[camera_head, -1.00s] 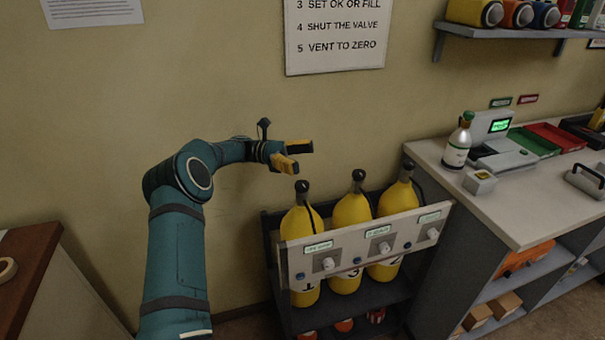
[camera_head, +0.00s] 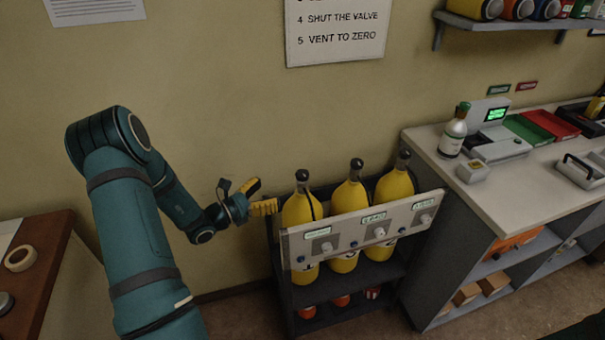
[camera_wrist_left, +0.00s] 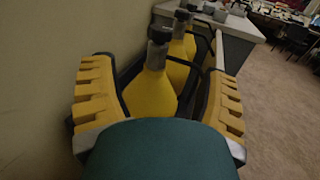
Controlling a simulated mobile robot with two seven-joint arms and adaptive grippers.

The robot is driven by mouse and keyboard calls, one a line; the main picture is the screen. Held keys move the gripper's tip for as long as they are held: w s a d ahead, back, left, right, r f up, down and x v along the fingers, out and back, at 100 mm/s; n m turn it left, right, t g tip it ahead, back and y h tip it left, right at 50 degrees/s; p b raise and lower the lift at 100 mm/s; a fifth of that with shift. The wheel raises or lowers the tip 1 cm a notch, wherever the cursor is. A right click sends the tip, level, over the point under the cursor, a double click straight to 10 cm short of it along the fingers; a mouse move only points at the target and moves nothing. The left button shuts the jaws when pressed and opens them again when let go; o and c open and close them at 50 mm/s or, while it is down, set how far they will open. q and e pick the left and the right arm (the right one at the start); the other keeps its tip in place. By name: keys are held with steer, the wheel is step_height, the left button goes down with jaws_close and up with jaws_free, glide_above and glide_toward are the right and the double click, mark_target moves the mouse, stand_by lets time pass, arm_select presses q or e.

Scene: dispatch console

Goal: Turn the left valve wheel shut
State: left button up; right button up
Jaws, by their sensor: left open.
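A rack (camera_head: 300,290) holds yellow cylinders with dark tops, behind a pale panel (camera_head: 350,233) with small white knobs. The leftmost knob (camera_head: 326,247) sits below a green-edged label and looks like the left valve wheel; its turn position is too small to read. The left cylinder (camera_head: 300,211) stands behind it. My left gripper (camera_head: 258,197) is open and empty, just left of the left cylinder's upper part. In the left wrist view, the open fingers (camera_wrist_left: 160,70) frame that cylinder (camera_wrist_left: 150,92), apparently without holding it. No knob is clear there. My right gripper is not in view.
A counter (camera_head: 510,205) with a bottle (camera_head: 454,133) and a device with a green screen (camera_head: 496,113) stands right of the rack. A wall (camera_head: 220,90) is close behind. A brown-topped table (camera_head: 45,255) with a tape roll (camera_head: 20,258) is at left.

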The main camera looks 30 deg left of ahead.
mark_target(297, 178)
arm_select(q)
steer(key=x, duration=1.2)
steer(key=shift+w+d+b, duration=0.15)
steer(key=shift+w+b, duration=0.15)
steer(key=shift+w, duration=0.05)
steer(key=c, duration=1.2)
